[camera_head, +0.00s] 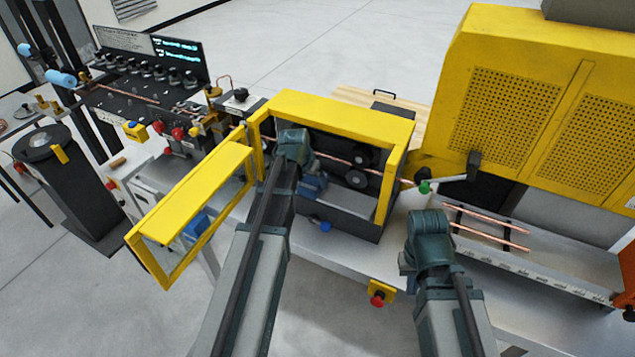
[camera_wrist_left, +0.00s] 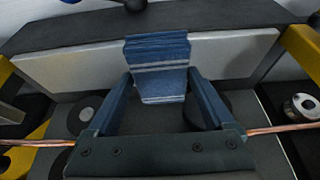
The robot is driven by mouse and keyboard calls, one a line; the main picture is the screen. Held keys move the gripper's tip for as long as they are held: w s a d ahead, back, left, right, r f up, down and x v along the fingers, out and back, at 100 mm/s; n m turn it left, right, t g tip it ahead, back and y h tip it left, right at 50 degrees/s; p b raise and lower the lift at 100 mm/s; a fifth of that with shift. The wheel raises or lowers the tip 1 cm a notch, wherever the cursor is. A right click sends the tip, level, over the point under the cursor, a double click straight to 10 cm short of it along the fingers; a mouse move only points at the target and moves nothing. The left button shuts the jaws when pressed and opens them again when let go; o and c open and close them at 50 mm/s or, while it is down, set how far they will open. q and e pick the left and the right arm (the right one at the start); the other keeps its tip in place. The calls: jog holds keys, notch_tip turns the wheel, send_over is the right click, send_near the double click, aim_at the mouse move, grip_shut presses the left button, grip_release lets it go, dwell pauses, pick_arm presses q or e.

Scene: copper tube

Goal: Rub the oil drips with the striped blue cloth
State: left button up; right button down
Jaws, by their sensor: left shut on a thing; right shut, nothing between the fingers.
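The striped blue cloth (camera_wrist_left: 158,72) is a folded dark-blue pad with pale stripes. It sits between the fingers of my left gripper (camera_wrist_left: 160,92), which is shut on it. In the left wrist view the cloth overlaps the light grey wall of the housing. In the head view my left gripper (camera_head: 312,185) reaches into the open yellow-framed housing (camera_head: 340,112), mostly hidden by its own wrist. I cannot make out any oil drips; the surface beneath the cloth is dark and partly covered. My right gripper (camera_head: 411,284) is shut and empty, mostly hidden below its wrist, in front of the bench.
A copper tube (camera_wrist_left: 40,143) runs across the housing, close to my left gripper. Dark rollers (camera_head: 357,178) stand inside. The yellow framed door (camera_head: 190,215) hangs open at left. More copper tubes (camera_head: 490,235) lie in a tray at right. A red button (camera_head: 377,299) sits on the bench front.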

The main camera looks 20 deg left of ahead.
pick_arm(q)
jog(key=shift+a, duration=0.6)
jog(key=shift+w+a, duration=0.1)
jog(key=shift+w+a+f, duration=0.1)
jog(key=shift+a, duration=1.6)
jog(key=shift+a+r+p, duration=0.15)
jog(key=shift+r+p, duration=0.4)
jog(key=shift+r, duration=0.1)
notch_tip(320, 180, up, 5)
jog(key=p, duration=0.4)
jog(key=shift+f+p, duration=0.15)
jog(key=shift+p, duration=0.15)
